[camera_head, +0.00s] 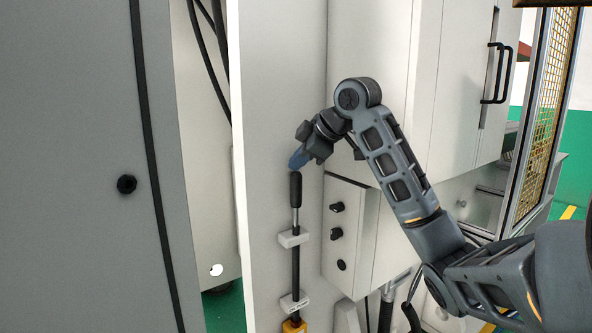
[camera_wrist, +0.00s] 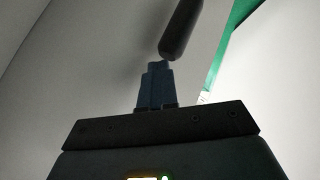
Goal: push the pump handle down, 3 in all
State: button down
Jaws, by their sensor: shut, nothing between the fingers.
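The pump handle (camera_head: 295,190) is a black upright grip on a thin rod, mounted on the light grey panel in the head view. My gripper (camera_head: 296,165), with blue fingers, is just above the top of the handle, shut and empty. In the wrist view the handle (camera_wrist: 181,30) shows as a dark rounded grip, its end close to the shut fingertips (camera_wrist: 156,66). I cannot tell whether they touch.
A control box with black knobs (camera_head: 337,233) stands right of the handle. A cabinet with a black door handle (camera_head: 496,73) is at the upper right. A large grey panel (camera_head: 70,170) fills the left. Black cables hang at the lower right of the box.

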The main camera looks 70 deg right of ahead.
aim_at(299, 175)
jog(key=shift+f+b, duration=1.25)
jog(key=shift+f, duration=0.65)
dwell(1.4)
dwell(0.4)
jog(key=shift+r+p, duration=2.4)
jog(key=shift+r, duration=0.65)
jog(key=shift+r+p, duration=1.95)
jog(key=shift+r, duration=0.55)
